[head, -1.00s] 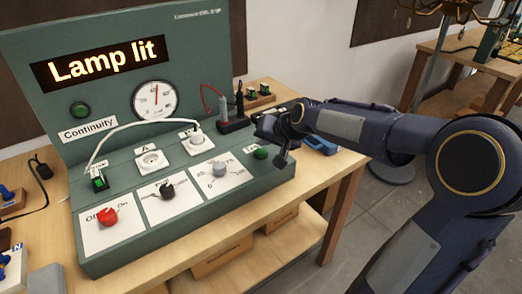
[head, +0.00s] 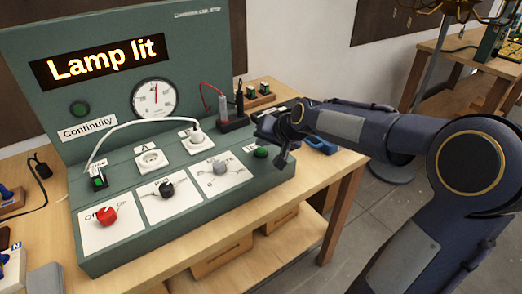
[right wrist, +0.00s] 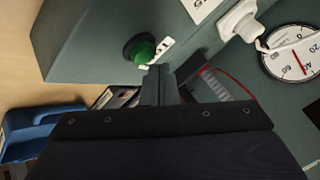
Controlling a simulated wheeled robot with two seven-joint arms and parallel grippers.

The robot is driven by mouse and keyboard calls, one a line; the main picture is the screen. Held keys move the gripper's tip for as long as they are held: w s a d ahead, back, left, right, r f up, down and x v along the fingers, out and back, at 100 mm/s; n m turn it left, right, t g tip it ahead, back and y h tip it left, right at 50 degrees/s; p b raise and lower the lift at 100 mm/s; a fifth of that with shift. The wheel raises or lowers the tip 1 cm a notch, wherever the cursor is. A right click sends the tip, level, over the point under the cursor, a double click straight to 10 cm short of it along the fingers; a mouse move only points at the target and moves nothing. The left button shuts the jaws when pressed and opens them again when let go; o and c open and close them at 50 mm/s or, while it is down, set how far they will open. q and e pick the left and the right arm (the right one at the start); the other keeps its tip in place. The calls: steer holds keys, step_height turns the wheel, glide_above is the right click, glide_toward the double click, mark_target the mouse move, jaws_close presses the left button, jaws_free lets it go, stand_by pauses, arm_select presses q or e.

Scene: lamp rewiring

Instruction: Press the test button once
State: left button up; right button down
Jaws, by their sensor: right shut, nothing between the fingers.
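A green round push button (head: 261,152), which I take for the test button, sits at the right end of the teal console's sloped top (head: 277,179). My right gripper (head: 281,161) is shut and empty, just right of the button in the head view. In the right wrist view its fingertips (right wrist: 160,72) lie close beside the button, apart in the picture. Whether they touch it cannot be told. My left gripper is not in view.
The console's display (head: 102,68) reads "Lamp lit". A red knob (head: 105,215), black knob (head: 166,188) and grey knob (head: 219,167) stand left of the button. A white cable (head: 135,125) arches to a plug (head: 196,136). A blue object (head: 320,145) lies right on the wooden table.

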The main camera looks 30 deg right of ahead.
mark_target(264, 151)
steer(key=shift+f+b, duration=0.45)
steer(key=shift+f, duration=0.2)
stand_by(0.5)
steer(key=shift+r, duration=0.1)
steer(key=shift+r+p, duration=0.65)
steer(key=shift+r, duration=0.1)
step_height(264, 151, up, 5)
steer(key=p, duration=0.4)
steer(key=shift+r, duration=0.1)
stand_by(0.3)
stand_by(0.5)
